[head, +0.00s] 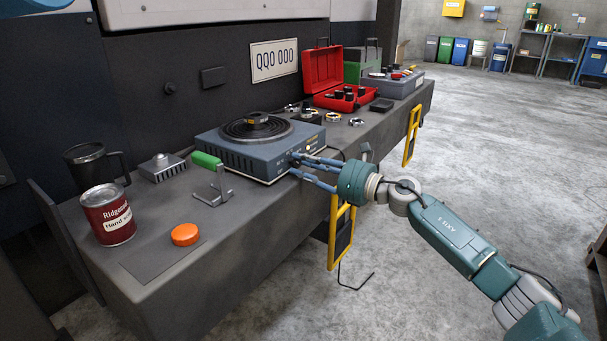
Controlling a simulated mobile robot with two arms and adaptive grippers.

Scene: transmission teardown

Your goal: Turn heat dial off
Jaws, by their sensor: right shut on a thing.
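A blue-grey hot plate (232,155) with a dark coiled burner (240,132) stands on the truck's grey bumper shelf. A small dark ring-shaped part with a brassy tint (257,119) sits on the burner. My right gripper (296,165) reaches in from the right to the front face of the hot plate. Its fingers are shut around the heat dial there, which they mostly hide. The dial's exact setting cannot be read.
On the grey shelf (255,208) are a red can (107,215), black mug (90,165), orange lid (185,235), green-handled tool (207,160) and finned block (162,167). A red case (323,70) and several rings lie farther right. Concrete floor (480,140) is open at right.

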